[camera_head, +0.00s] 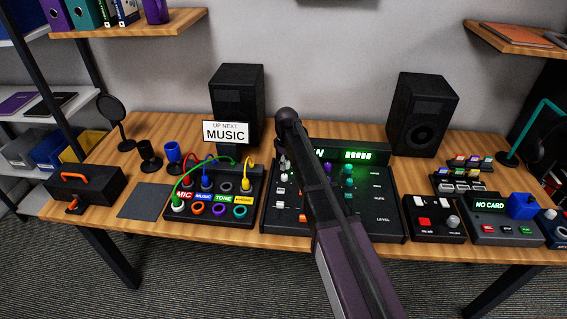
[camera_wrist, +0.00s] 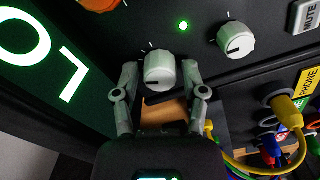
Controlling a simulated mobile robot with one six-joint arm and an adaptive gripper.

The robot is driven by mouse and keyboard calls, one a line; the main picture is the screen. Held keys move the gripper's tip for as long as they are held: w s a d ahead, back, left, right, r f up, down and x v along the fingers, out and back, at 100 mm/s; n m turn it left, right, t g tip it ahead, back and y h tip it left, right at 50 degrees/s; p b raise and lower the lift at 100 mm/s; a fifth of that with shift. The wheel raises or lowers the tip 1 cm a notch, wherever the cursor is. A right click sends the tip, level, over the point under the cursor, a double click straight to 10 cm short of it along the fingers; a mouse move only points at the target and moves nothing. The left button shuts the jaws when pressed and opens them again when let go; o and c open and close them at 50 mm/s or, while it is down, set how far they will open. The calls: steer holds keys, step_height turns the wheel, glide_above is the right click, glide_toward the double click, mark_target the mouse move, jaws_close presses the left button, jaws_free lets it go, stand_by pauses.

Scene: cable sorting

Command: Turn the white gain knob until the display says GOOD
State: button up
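In the wrist view a white knob (camera_wrist: 159,72) with a dark pointer mark sits between the two fingers of my gripper (camera_wrist: 160,78). The fingers are open, one on each side, with a narrow gap visible at both sides of the knob. Large green characters on the display (camera_wrist: 42,55) appear upside down and seem to read LO, cut by the frame edge.
A second white knob (camera_wrist: 236,40) and a green light (camera_wrist: 183,25) are close by. A patch bay (camera_head: 215,212) with coloured cables stands left of the mixer, under an UP NEXT MUSIC sign (camera_head: 226,133). Two speakers (camera_head: 237,95) (camera_head: 422,112) stand behind.

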jaws_close()
steer(key=shift+m, duration=2.4)
steer(key=shift+o, duration=0.4)
jaws_free()
